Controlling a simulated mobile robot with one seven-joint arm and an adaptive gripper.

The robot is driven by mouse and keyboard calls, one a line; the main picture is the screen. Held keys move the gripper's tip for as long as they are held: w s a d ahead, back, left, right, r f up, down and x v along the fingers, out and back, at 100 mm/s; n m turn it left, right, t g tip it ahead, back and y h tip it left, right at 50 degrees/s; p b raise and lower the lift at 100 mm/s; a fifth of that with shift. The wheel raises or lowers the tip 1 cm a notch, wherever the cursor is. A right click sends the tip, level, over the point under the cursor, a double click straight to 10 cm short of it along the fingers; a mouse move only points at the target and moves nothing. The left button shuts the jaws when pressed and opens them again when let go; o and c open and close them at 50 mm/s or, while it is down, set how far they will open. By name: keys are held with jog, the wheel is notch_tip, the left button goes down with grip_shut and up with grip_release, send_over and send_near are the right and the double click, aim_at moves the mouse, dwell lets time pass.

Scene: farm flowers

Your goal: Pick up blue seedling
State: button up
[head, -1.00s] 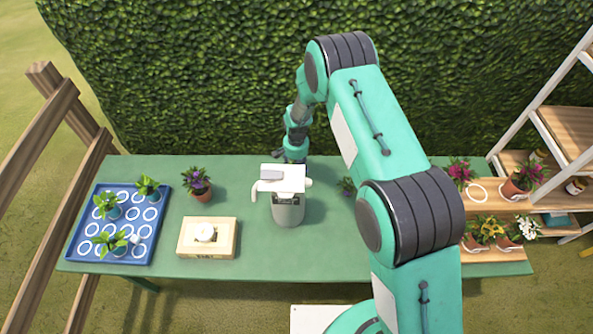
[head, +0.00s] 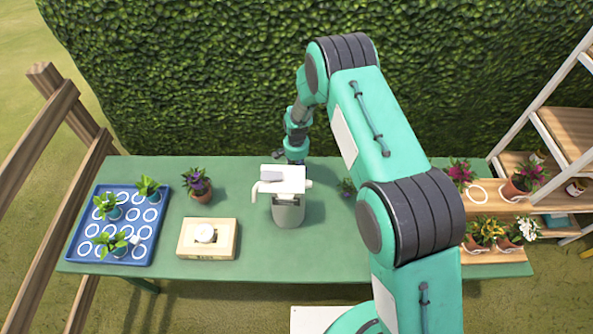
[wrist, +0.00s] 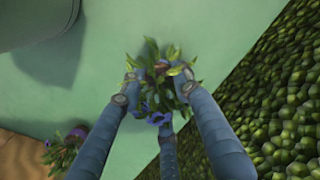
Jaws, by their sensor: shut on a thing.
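In the wrist view, the blue seedling (wrist: 160,88) is a leafy green plant with small blue-violet flowers, seen from above. The fingers of my gripper (wrist: 157,92) close around it from several sides and are shut on it. Its pot is hidden under the leaves. In the head view, my gripper (head: 293,158) is at the table's back edge, behind the watering can (head: 289,209). The can hides the fingertips and the seedling there. I cannot tell whether the seedling is off the table.
A purple-flowered pot (head: 198,186), a wooden box (head: 190,250) and a blue tray (head: 76,252) are to the left. A plant rack (head: 497,255) is at the right. A hedge (head: 200,80) rises behind the table.

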jog(key=shift+r, duration=0.1)
jog(key=shift+r, duration=4.9)
